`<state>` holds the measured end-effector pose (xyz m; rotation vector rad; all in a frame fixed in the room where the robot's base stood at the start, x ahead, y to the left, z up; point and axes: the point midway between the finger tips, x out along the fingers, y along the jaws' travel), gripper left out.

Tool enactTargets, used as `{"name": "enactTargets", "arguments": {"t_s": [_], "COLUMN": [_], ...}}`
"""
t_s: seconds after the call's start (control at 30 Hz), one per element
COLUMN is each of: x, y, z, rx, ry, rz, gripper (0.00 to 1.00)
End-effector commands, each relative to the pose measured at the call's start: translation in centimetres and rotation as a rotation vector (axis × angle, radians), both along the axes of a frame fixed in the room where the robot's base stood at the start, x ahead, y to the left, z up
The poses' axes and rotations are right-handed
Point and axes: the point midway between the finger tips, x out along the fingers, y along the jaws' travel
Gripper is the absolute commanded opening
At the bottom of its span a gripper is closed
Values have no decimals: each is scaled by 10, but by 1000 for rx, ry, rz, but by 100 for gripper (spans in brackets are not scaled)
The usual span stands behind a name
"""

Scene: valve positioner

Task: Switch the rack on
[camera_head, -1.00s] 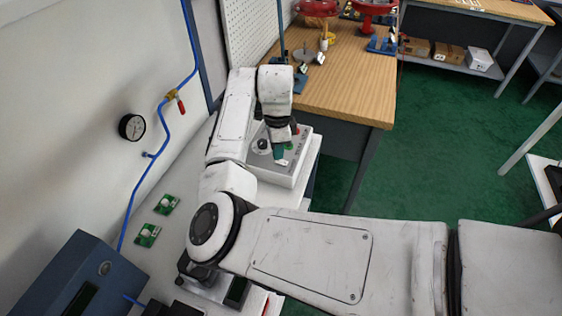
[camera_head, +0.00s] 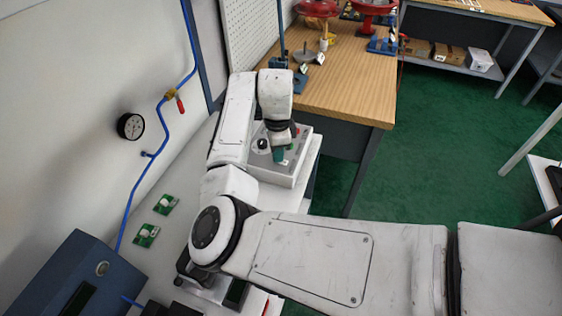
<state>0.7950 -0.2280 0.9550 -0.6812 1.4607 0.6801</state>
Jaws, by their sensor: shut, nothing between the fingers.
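A light grey control box (camera_head: 296,172) stands on the white bench, below and left of the wooden table. A dark rotary knob (camera_head: 262,145) shows on the left of its top panel, and a small red part shows near its right side. My gripper (camera_head: 279,157) is shut and points down over the middle of the panel, to the right of the knob. It holds nothing. The gripper and wrist hide part of the panel, and I cannot tell whether the fingertips touch it. The knob's setting is too small to read.
A pressure gauge (camera_head: 130,126) and a blue pipe with a red-handled valve (camera_head: 173,95) are on the left wall. Two green boards (camera_head: 147,235) lie on the bench. A blue box (camera_head: 80,278) is at lower left. The wooden table (camera_head: 345,75) stands behind.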

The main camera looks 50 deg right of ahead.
Motion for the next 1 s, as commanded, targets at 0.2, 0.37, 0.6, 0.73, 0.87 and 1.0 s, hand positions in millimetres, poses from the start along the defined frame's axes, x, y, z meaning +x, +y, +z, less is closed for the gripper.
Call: {"name": "enactTargets", "arguments": {"t_s": [0.2,0.37,0.6,0.73,0.87,1.0], "x": [-1,-1,-1,-1,-1,-1], "y": [0,0,0,0,0,0], "z": [-5,-2,14,24,33,43], "rx": [0,1,1,-1,-1,0], "ry": [1,2,2,2,2,1], "rz": [0,-1,-1,0,0,0], "gripper": [0,0,0,0,0,0]}}
